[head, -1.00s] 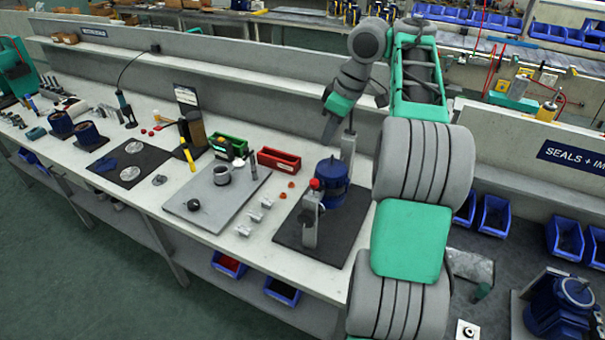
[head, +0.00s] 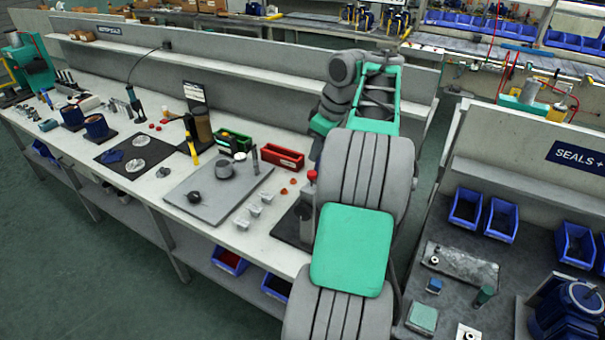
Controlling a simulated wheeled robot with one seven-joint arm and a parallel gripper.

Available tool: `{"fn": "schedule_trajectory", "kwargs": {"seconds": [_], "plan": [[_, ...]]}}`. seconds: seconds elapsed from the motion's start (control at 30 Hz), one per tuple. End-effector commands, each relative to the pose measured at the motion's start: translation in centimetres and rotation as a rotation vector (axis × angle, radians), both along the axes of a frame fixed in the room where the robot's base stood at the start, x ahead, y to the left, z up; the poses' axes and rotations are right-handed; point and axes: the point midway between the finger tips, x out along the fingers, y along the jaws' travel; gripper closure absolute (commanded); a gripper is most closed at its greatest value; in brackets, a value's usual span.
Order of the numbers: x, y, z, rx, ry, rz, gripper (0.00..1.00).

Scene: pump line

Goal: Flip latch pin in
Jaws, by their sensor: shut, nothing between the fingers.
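A grey fixture post (head: 306,218) with a red knob (head: 311,177) on top stands upright on a dark mat (head: 284,230) at the right end of the white bench. My arm covers most of this mat and whatever else stands on it. I cannot make out a latch pin. My gripper is hidden behind my own arm links, so its fingers do not show.
Left of the fixture lie a grey plate (head: 190,212), small light blocks (head: 254,210), a red bin (head: 282,157) and a green bin (head: 233,140). A second grey bench (head: 530,240) with blue bins (head: 466,206) stands to the right.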

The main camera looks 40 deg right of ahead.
Motion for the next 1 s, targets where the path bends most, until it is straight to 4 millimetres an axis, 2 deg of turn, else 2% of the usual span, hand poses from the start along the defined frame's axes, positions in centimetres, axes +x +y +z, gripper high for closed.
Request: {"fn": "schedule_trajectory", "kwargs": {"seconds": [0.03,0.2,0.63,0.83,1.0], "plan": [[-0.1,-0.1,-2.1,0.000,0.000,-0.003,1.00],[-0.4,-0.5,-3.9,-0.001,0.000,-0.011,1.00],[-0.5,-0.5,-4.1,0.001,0.000,-0.013,1.00],[-0.5,-0.5,-6.6,0.001,0.001,-0.013,1.00],[-0.5,-0.5,-6.4,0.003,0.003,-0.012,1.00]]}}
